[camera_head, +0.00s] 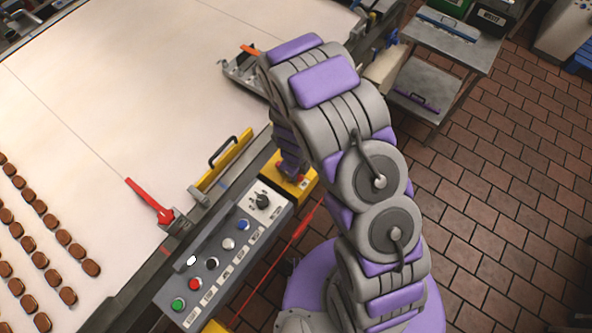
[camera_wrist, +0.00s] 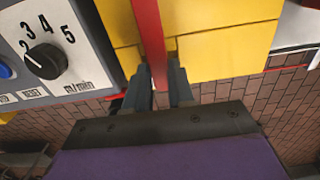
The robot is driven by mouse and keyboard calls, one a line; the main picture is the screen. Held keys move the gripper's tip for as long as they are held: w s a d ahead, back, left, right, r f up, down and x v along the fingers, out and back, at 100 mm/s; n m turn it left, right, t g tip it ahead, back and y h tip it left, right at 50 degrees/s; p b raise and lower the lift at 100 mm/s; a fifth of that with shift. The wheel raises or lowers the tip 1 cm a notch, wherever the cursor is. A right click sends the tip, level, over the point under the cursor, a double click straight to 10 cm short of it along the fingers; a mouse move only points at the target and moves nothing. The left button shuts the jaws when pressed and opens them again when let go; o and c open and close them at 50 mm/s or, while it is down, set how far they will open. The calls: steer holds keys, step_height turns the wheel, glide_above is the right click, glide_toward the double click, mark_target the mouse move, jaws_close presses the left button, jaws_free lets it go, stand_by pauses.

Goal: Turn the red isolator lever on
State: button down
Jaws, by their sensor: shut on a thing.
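The red isolator lever (camera_wrist: 148,35) shows in the wrist view as a long red bar in front of a yellow box (camera_wrist: 225,40). My gripper (camera_wrist: 159,78) is shut on the bar's near end, with one dark finger on each side. In the head view the yellow box (camera_head: 301,194) stands beside the conveyor, just past the control panel's end. My gripper (camera_head: 291,168) is down at this box, and my arm hides most of the lever there. The lever's pivot and any on or off marking cannot be made out.
A grey control panel (camera_head: 225,258) with buttons and a speed knob (camera_wrist: 46,60) lies close beside my gripper. Another red handle (camera_head: 150,201) sits at the belt edge, near a yellow guard (camera_head: 222,163). A red cord (camera_head: 297,233) runs along the panel. Tiled floor (camera_head: 490,200) is open at right.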

steer(key=c, duration=1)
jaws_free()
steer(key=shift+a, duration=0.2)
steer(key=shift+o, duration=0.2)
step_height(320, 180, up, 17)
steer(key=shift+r+p, duration=0.15)
steer(key=shift+p, duration=0.15)
steer(key=shift+w, duration=0.1)
steer(key=s+d+r+n+b, duration=0.1)
steer(key=s+d+n+b, duration=0.4)
steer(key=s+n, duration=0.3)
steer(key=s+d+r+n+g+b, duration=0.1)
steer(key=s+d+n+b, duration=0.4)
steer(key=s+n, duration=0.3)
steer(key=s+d+r+n+b, duration=0.2)
steer(key=s+d+n+b, duration=0.3)
steer(key=s+n, duration=0.3)
steer(key=shift+s+n+g+b, duration=0.3)
steer(key=shift+n+g+b, duration=0.1)
steer(key=shift+n+b, duration=0.25)
